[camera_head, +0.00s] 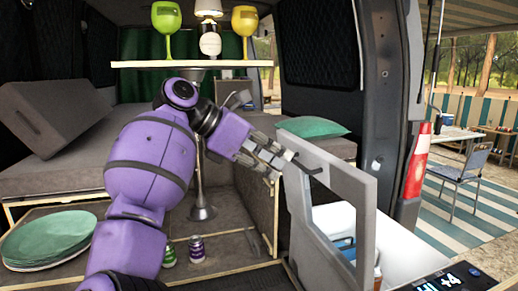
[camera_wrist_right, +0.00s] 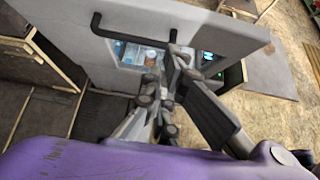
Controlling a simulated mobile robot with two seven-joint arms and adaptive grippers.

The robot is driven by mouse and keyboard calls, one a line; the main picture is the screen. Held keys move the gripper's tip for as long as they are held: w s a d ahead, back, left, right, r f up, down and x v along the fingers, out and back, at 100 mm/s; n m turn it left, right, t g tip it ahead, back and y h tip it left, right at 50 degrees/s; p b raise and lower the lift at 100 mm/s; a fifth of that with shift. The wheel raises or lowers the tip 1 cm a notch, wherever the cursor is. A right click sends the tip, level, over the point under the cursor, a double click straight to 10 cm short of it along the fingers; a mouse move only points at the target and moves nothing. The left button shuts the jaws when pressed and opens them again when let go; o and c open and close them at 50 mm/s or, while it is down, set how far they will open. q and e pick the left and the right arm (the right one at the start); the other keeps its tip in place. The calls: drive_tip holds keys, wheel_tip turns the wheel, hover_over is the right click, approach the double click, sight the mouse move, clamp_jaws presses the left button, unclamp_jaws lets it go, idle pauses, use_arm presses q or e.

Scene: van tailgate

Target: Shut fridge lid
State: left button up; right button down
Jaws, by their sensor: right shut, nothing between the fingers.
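The fridge lid (camera_head: 346,188) is a light grey panel with a window, standing raised and tilted at the right of the head view. Its dark bar handle (camera_head: 310,168) is on the side facing my arm. In the wrist view the lid (camera_wrist_right: 225,35) and its black handle (camera_wrist_right: 95,35) fill the top. My right gripper (camera_head: 284,160) is shut and empty beside the handle; it also shows in the wrist view (camera_wrist_right: 170,75). I cannot tell whether it touches the lid. Part of the fridge interior shows through the window. My left gripper is not in view.
A display (camera_head: 445,281) reading "HI +4" is at the lower right. A small shelf (camera_head: 190,64) with green and yellow glasses stands behind my arm. Plates (camera_head: 48,240) and cans (camera_head: 196,249) are at lower left. A van pillar (camera_head: 385,100) rises right of the lid.

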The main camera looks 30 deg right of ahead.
sight(306, 170)
drive_tip(key=d, duration=0.2)
drive_tip(key=s+d+p, duration=0.1)
drive_tip(key=d, duration=0.1)
drive_tip(key=shift+d+f, duration=0.1)
drive_tip(key=shift+f, duration=0.15)
drive_tip(key=shift+s+d, duration=0.15)
drive_tip(key=shift+d, duration=0.55)
